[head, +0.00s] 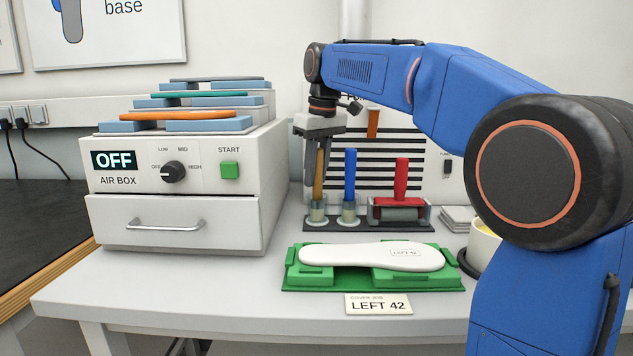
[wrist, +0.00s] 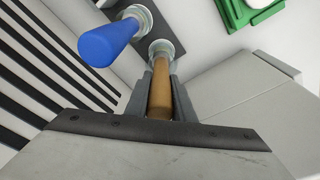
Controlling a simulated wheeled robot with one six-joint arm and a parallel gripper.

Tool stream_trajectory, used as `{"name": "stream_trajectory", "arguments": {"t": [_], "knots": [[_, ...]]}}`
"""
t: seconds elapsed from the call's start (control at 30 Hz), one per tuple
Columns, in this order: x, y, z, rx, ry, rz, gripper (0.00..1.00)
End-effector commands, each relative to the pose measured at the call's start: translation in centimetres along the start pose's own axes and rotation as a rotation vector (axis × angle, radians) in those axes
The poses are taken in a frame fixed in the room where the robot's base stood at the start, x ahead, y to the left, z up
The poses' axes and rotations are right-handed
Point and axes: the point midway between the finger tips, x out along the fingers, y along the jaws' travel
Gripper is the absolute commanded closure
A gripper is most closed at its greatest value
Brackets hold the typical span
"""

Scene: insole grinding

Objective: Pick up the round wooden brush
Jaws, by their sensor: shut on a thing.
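The round wooden brush (head: 319,176) stands upright with its lower end in a small clear cup on the dark holder tray. Its brown handle also shows in the wrist view (wrist: 161,92). My gripper (head: 319,165) points down from above and is shut on the handle, with a finger on each side in the wrist view (wrist: 160,95). The brush's bristle end is down in the cup and cannot be made out clearly.
A blue-handled tool (head: 350,174) stands just right of the brush, with a red-handled roller (head: 401,180) beyond. A white insole (head: 372,256) lies on a green fixture (head: 455,280) in front. The air box (head: 180,222) stands left. A bowl (head: 484,248) is partly hidden by my arm.

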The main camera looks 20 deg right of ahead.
Motion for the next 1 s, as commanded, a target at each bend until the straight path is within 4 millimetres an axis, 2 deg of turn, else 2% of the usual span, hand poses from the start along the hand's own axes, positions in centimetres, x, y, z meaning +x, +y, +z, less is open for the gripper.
{"name": "stream_trajectory", "arguments": {"t": [0.17,0.4,0.6,0.73,1.0], "knots": [[-1.8,0.0,-0.3,0.000,0.002,0.001,0.98],[-6.2,0.0,-1.0,0.000,0.002,0.001,0.98],[-8.8,0.0,-1.4,0.000,0.001,0.000,0.98],[-9.6,0.0,-1.5,0.000,0.001,0.001,0.98],[-9.8,0.0,-1.5,0.000,0.000,0.000,0.98]]}}
